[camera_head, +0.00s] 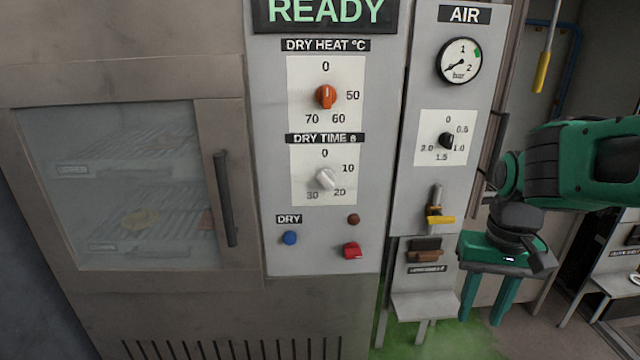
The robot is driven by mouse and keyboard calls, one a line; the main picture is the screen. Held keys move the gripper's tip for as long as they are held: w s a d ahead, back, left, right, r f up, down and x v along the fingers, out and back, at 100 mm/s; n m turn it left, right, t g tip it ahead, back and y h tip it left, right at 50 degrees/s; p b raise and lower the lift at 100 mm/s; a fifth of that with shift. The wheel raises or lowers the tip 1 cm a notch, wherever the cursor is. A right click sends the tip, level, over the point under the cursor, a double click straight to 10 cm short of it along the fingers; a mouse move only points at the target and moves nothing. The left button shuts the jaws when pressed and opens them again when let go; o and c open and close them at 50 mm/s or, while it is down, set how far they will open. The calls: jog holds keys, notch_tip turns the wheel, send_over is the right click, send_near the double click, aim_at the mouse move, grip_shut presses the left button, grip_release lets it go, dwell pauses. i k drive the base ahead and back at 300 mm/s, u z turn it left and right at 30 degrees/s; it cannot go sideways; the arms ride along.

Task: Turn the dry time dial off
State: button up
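The dry time dial (325,178) is a pale white knob on a white scale plate in the head view, under the label DRY TIME. Its scale has 0 at the top, 10 at the right, and 20 and 30 below. The knob appears turned away from 0, but I cannot tell its exact setting. My gripper (481,319) is green, empty and open, with its two fingers pointing down and a gap between them. It is to the right of and lower than the dial, well apart from it, in front of the AIR panel's lower right side.
The orange dry heat dial (325,96) sits directly above. A blue button (290,238) and a red switch (352,250) are below. The AIR panel has a black knob (447,141) and a yellow valve handle (440,219). A door handle (225,198) sticks out at left.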

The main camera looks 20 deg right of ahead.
aim_at(325, 177)
jog(key=u, duration=2.55)
jog(key=k, duration=1.1)
jog(key=z, duration=2.4)
